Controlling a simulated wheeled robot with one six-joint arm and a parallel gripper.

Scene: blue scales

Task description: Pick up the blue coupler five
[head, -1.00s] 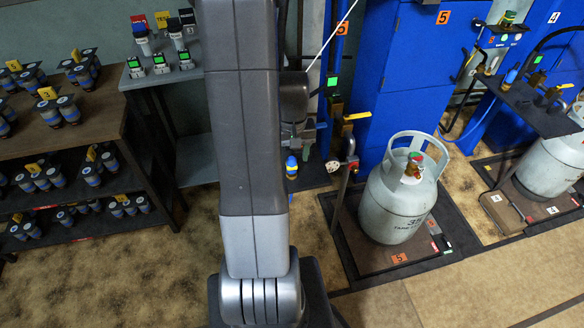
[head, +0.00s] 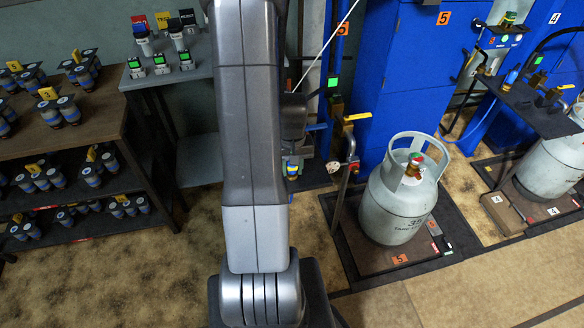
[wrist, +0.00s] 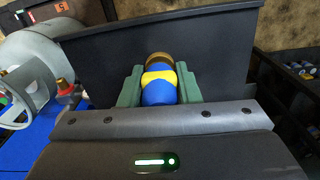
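In the wrist view the blue coupler five (wrist: 159,91), blue with a yellow band and a brownish end, sits between the two green finger pads of my gripper (wrist: 160,88). The pads touch it on both sides, and the gripper looks shut on it. In the head view a small blue and yellow piece, seemingly this coupler (head: 292,171), shows just right of my arm, near the valve stand by the blue cabinet. Most of my gripper is hidden behind my arm there.
A grey gas cylinder (head: 398,203) stands on the scale platform marked 5 (head: 347,241). A valve pipe with a yellow handle (head: 357,117) rises beside it. A blue cabinet (head: 412,90) stands behind. A shelf rack with canisters (head: 108,117) is at left.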

